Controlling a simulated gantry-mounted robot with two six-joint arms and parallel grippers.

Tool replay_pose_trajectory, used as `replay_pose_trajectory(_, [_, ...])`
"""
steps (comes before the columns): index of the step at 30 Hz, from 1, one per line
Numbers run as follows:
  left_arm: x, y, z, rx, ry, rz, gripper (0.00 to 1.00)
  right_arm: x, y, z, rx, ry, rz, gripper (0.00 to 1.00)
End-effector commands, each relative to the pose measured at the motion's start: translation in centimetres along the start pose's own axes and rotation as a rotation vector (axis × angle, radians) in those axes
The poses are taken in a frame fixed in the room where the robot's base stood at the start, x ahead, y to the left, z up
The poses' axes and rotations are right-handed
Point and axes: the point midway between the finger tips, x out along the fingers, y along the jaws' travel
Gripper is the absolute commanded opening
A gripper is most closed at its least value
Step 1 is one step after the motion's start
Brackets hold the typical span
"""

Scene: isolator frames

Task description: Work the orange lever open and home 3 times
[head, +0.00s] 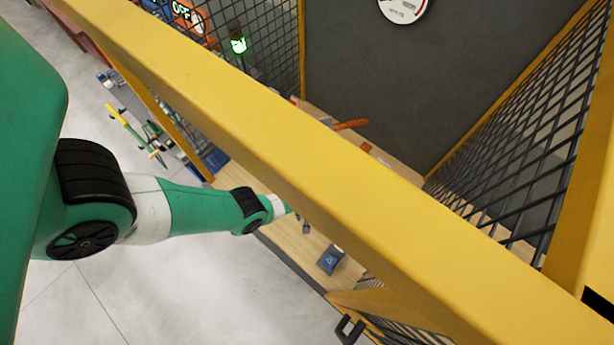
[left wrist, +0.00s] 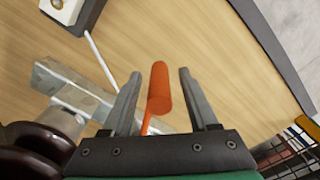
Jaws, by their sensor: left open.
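In the left wrist view the orange lever (left wrist: 159,88) has a rounded handle on a thin orange stem. Its handle lies between the two spread fingers of my left gripper (left wrist: 160,76), with a visible gap on each side. The stem's lower end is hidden behind the gripper body. In the head view the yellow beam hides my left gripper. An orange bar (head: 351,125) shows beyond the beam there; I cannot tell whether it is the same lever. My right gripper is in neither view.
A grey metal bracket (left wrist: 78,86) and dark brown rounded parts (left wrist: 32,143) are left of the gripper over the wooden bench (left wrist: 215,60). A white-and-black box (left wrist: 72,12) is at upper left.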

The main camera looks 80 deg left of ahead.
Motion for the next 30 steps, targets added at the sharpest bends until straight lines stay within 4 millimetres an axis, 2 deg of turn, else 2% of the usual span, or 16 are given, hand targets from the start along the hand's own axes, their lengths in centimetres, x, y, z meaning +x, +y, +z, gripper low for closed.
replay_pose_trajectory(1, [1.21, 0.03, -0.02, 0.0, 0.0, 0.0, 0.59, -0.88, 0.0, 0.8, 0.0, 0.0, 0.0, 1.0])
replay_pose_trajectory(3, [1.51, 0.03, -0.02, 0.0, 0.0, 0.0, 0.59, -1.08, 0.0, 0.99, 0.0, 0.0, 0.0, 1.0])
replay_pose_trajectory(11, [1.36, 0.03, -0.01, 0.0, 0.0, 0.0, 0.59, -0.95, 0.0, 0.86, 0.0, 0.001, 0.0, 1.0])
replay_pose_trajectory(14, [1.36, 0.03, -0.01, 0.0, 0.0, 0.0, 0.45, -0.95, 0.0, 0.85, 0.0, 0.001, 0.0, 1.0])
replay_pose_trajectory(21, [1.37, 0.02, -0.01, 0.0, 0.0, 0.0, 0.02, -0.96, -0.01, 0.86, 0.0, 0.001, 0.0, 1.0])
replay_pose_trajectory(30, [1.39, 0.01, -0.01, 0.0, 0.0, 0.0, 0.0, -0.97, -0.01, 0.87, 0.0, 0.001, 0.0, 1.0])
